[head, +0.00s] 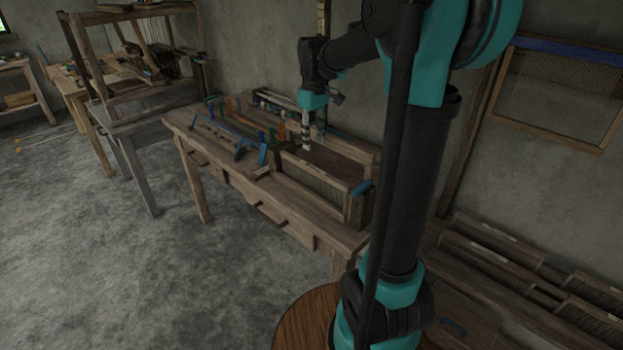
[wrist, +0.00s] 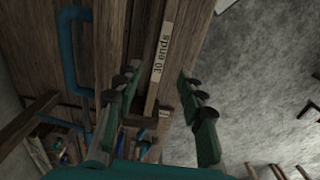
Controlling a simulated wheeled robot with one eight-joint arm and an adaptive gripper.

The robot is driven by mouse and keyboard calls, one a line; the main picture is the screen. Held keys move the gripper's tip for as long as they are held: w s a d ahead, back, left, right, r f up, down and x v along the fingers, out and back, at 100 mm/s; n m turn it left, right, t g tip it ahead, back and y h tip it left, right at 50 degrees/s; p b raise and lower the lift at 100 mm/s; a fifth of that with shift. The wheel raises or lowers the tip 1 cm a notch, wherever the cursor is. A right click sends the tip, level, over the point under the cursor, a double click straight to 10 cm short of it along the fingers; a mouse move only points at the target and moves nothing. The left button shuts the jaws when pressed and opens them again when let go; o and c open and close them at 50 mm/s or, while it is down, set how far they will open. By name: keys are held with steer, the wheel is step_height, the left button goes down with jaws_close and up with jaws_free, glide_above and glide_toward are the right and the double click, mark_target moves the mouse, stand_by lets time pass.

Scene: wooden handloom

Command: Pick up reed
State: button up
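The reed, a wooden frame with fine wires, stands on the workbench in the head view (head: 318,180). In the wrist view its narrow wooden top bar (wrist: 158,75) carries a pale label reading "30 ends". My gripper (head: 307,148) hangs point-down from my arm, close above the reed's top bar in the head view. In the wrist view my gripper (wrist: 158,78) is open, with one finger on each side of the bar and nothing gripped. I cannot tell whether either finger touches the bar. The lower part of the reed is mostly hidden in the wrist view.
The wooden workbench (head: 230,165) holds blue-ended racks (head: 222,132) and several coloured tools to the left of the reed. A blue handle (wrist: 75,50) lies left of the bar in the wrist view. A loom (head: 135,60) stands behind left. Grey floor is open in front.

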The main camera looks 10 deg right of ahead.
mark_target(312, 173)
step_height(312, 173, down, 15)
steer(key=shift+a+f, duration=0.15)
steer(key=shift+f, duration=0.05)
jaws_close()
stand_by(0.6)
